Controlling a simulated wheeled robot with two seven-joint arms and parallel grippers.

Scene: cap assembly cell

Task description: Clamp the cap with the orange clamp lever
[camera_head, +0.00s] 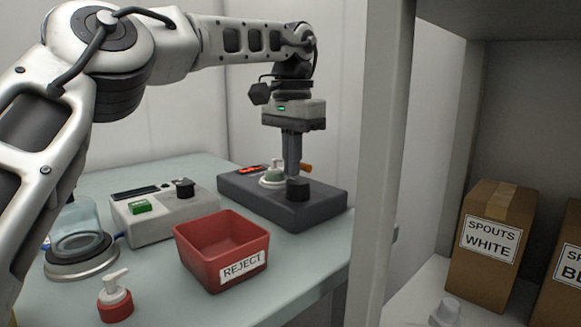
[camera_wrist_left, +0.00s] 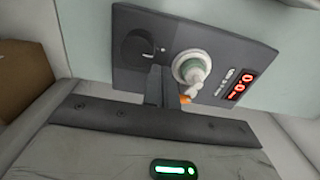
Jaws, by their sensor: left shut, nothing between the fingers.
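The dark clamp fixture (camera_head: 235,185) sits at the far right of the table; it also shows in the wrist view (camera_wrist_left: 137,22). A green-and-white cap (camera_head: 272,176) with a white spout stands in its round white seat; it shows in the wrist view too (camera_wrist_left: 195,70). The orange clamp lever (camera_head: 306,168) sticks out behind my left gripper; only its orange end (camera_wrist_left: 186,99) shows in the wrist view, beside the fingers. My left gripper (camera_head: 291,173) points down over the fixture, fingers together and empty, beside the cap. Whether the fingers touch the lever I cannot tell.
A black knob (camera_head: 298,190) stands on the fixture close to the fingertips. A red reject bin (camera_head: 197,257), a grey control box (camera_head: 163,218) and a red-collared pump cap (camera_head: 115,301) are nearer. A shelf holds a box of white spouts (camera_head: 487,275) at right.

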